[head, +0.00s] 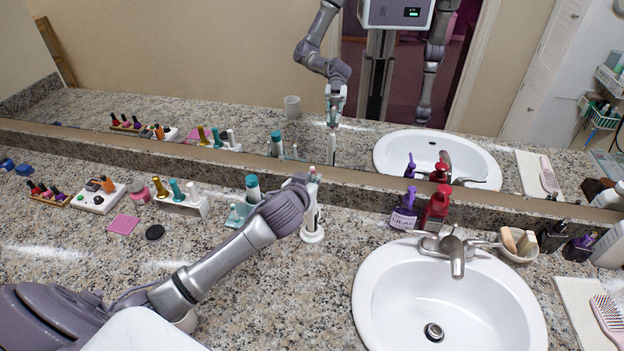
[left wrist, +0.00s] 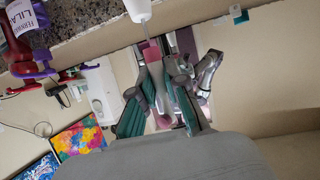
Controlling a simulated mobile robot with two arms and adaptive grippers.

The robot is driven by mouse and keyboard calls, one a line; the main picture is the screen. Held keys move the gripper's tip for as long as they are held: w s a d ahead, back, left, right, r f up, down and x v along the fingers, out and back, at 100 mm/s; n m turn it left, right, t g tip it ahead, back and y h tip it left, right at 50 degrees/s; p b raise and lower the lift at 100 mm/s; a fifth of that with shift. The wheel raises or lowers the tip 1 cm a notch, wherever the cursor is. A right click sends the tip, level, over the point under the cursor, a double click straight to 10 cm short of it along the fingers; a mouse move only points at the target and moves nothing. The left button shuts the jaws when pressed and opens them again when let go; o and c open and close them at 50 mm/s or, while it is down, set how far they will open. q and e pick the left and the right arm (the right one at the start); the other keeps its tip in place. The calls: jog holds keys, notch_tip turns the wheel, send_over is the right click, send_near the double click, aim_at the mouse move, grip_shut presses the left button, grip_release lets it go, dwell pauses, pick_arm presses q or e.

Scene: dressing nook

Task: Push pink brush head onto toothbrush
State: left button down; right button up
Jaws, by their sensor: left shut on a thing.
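The white toothbrush (head: 311,218) stands upright on its white base on the counter, left of the sink. Its white handle (left wrist: 138,8) and thin metal shaft show in the left wrist view, which looks upside down. My left gripper (head: 313,178) is at the top of the toothbrush. It is shut on the pink brush head (left wrist: 151,50), whose pink collar lines up with the shaft's tip. I cannot tell whether the shaft has entered the collar. In the head view my wrist hides part of the gripper. My right gripper is not directly in view.
A teal-and-white bottle (head: 253,188) stands close left of the toothbrush. A purple soap bottle (head: 404,214) and a red one (head: 436,208) stand to its right, behind the sink (head: 372,300). A mirror (head: 220,80) runs along the back. The counter front of the toothbrush is clear.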

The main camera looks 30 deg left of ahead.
pick_arm(q)
jog(key=shift+f, duration=0.35)
jog(key=shift+f+b, duration=0.8)
jog(key=shift+f, duration=0.2)
dwell(0.7)
jog(key=c, duration=1.1)
grip_release()
jog(key=o, duration=0.5)
jog(key=shift+o, duration=0.2)
jog(key=p+v, duration=0.4)
jog(key=v, duration=0.3)
jog(key=shift+p, duration=0.35)
